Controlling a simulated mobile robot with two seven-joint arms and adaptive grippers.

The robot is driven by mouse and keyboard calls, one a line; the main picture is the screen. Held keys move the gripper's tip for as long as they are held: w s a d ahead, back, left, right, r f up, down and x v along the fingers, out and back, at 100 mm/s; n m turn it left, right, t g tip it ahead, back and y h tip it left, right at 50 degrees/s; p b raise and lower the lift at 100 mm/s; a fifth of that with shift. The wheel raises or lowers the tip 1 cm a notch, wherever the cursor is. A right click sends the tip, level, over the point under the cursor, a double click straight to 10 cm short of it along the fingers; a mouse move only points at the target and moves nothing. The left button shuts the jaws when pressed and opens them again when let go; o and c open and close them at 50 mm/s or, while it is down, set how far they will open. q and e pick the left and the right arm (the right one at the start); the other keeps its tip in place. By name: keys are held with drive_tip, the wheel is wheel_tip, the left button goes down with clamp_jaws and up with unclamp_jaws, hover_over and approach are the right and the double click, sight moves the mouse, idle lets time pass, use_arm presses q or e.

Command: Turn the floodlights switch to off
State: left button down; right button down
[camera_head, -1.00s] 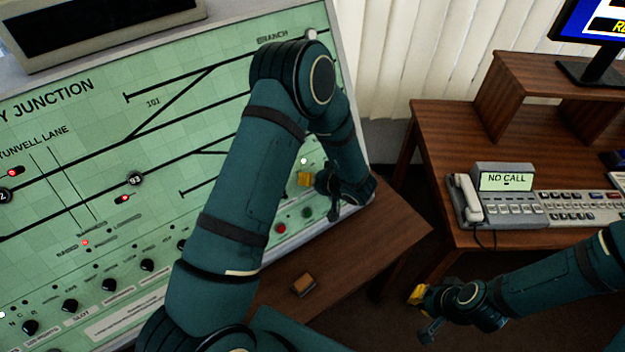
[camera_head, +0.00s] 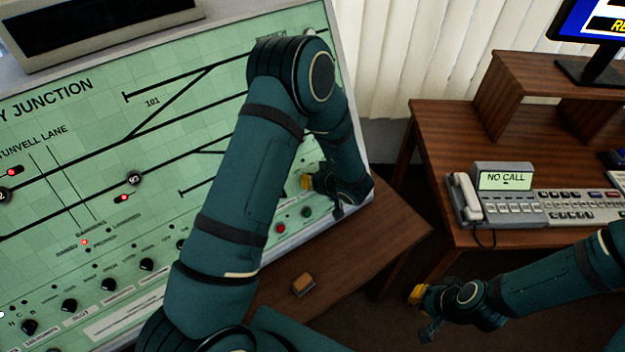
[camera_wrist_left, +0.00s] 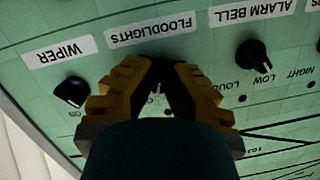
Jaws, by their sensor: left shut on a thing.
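The FLOODLIGHTS label (camera_wrist_left: 152,32) is on the green panel at the top centre of the left wrist view. My left gripper (camera_wrist_left: 160,66) is right at this label, its yellow and black fingers drawn together at the tips. It is shut on the floodlights switch, which the fingers almost wholly hide, so its setting cannot be read. In the head view my left gripper (camera_head: 308,182) is at the panel's lower right, partly hidden by my arm. My right gripper (camera_head: 424,312) hangs away from the panel, near the desk; its opening is unclear.
The WIPER knob (camera_wrist_left: 73,92) and ALARM BELL knob (camera_wrist_left: 253,56) flank the switch. A small brown block (camera_head: 303,284) lies on the wooden ledge (camera_head: 385,238) below the panel. A desk (camera_head: 440,150) with a phone (camera_head: 467,198) stands at right.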

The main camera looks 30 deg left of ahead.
use_arm(q)
drive_tip(key=n, duration=0.1)
drive_tip(key=n+b, duration=0.1)
drive_tip(key=shift+a+f+n, duration=0.15)
drive_tip(key=shift+n, duration=0.15)
drive_tip(key=shift+n+t+h+b, duration=0.45)
drive_tip(key=shift+n+b, duration=0.4)
drive_tip(key=shift+n, duration=0.35)
drive_tip(key=n+t+b, duration=0.1)
drive_tip(key=n+b, duration=0.2)
drive_tip(key=shift+s, duration=0.1)
drive_tip(key=shift+n+b, duration=0.85)
drive_tip(key=shift+n, duration=0.05)
drive_tip(key=shift+t, duration=0.25)
